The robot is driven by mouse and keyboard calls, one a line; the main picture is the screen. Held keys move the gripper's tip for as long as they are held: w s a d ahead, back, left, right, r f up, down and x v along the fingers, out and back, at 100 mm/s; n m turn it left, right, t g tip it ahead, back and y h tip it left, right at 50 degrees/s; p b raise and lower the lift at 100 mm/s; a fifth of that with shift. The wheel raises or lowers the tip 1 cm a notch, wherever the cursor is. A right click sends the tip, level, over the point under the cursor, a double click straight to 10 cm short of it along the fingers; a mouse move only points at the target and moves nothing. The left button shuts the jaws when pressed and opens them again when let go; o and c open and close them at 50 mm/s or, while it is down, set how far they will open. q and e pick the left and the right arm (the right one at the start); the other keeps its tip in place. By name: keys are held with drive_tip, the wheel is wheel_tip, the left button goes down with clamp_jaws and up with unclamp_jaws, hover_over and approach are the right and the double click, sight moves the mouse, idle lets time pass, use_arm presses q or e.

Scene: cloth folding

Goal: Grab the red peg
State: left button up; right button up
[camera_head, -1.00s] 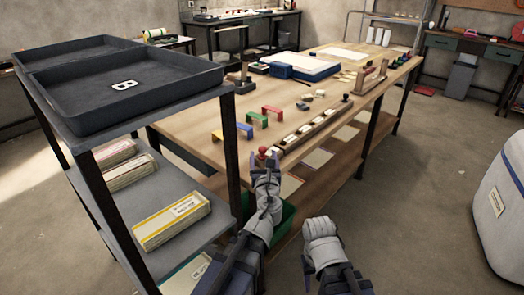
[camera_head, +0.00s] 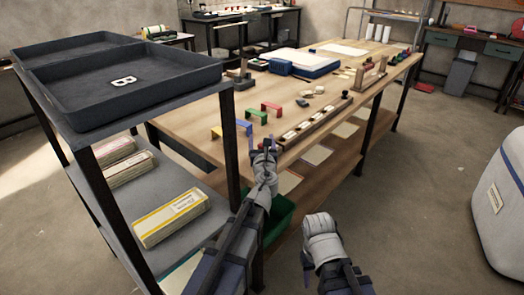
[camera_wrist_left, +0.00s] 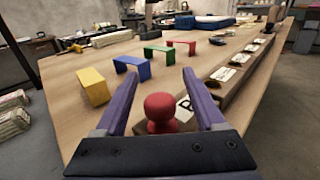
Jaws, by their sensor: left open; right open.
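The red peg (camera_wrist_left: 160,110) has a round knob on a wider base and stands upright at the near end of the wooden table (camera_head: 190,120). In the left wrist view it is between the two purple fingers of my left gripper (camera_wrist_left: 162,92), which is open; I cannot tell whether a finger touches it. In the head view my left gripper (camera_head: 264,155) is at the table's near edge and hides most of the peg. My right gripper (camera_head: 322,230) is in front of the table, away from the peg, and its fingers are hard to make out.
Yellow (camera_wrist_left: 93,86), blue (camera_wrist_left: 132,66), green (camera_wrist_left: 159,54) and red (camera_wrist_left: 182,47) small bridges stand left of the peg. A long wooden rail (camera_head: 312,125) with cards runs along the table's right edge. A shelf with a dark tray (camera_head: 120,85) stands close on the left.

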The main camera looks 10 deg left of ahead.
use_arm(q)
drive_tip(key=shift+s, duration=0.1)
drive_tip(key=shift+c, duration=0.4)
clamp_jaws()
